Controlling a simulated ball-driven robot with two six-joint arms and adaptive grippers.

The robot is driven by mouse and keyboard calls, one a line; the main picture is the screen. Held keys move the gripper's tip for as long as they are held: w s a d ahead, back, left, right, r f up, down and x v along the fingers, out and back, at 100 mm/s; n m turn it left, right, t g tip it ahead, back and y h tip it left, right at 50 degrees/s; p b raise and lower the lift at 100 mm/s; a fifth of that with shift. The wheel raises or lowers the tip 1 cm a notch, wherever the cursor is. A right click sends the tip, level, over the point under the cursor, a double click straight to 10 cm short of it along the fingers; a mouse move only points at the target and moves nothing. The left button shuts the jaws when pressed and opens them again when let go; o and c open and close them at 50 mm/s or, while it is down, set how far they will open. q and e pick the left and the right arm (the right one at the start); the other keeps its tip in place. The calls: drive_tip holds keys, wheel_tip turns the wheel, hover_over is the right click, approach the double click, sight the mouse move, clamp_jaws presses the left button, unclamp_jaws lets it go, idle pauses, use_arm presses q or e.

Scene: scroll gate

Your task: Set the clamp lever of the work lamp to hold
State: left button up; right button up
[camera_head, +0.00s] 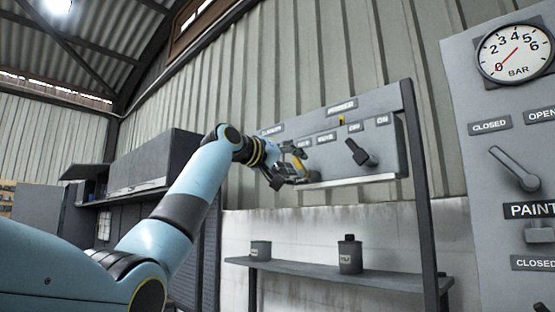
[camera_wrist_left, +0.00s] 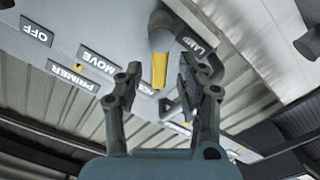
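The clamp lever, with a yellow strip (camera_wrist_left: 160,70) and a rounded grey end (camera_wrist_left: 161,38), stands out from the grey panel in the left wrist view. In the head view a yellow part (camera_head: 298,160) shows beside my left gripper (camera_head: 292,175). My left gripper (camera_wrist_left: 160,82) is open, with one finger on each side of the lever's yellow part; gaps show, and I cannot tell whether either finger touches it. A MOVE plate (camera_wrist_left: 98,63) and a partly covered LAMP plate (camera_wrist_left: 198,48) show upside down. My right gripper is not in view.
A second lever, the primer's (camera_head: 364,154), sits right of my gripper on the same panel (camera_head: 340,168). A gauge (camera_head: 515,53) and another lever (camera_head: 515,168) are on the board at far right.

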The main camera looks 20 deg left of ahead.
use_arm(q)
drive_tip(key=v, duration=1)
drive_tip(key=shift+s, duration=0.25)
drive_tip(key=shift+a+f, duration=0.1)
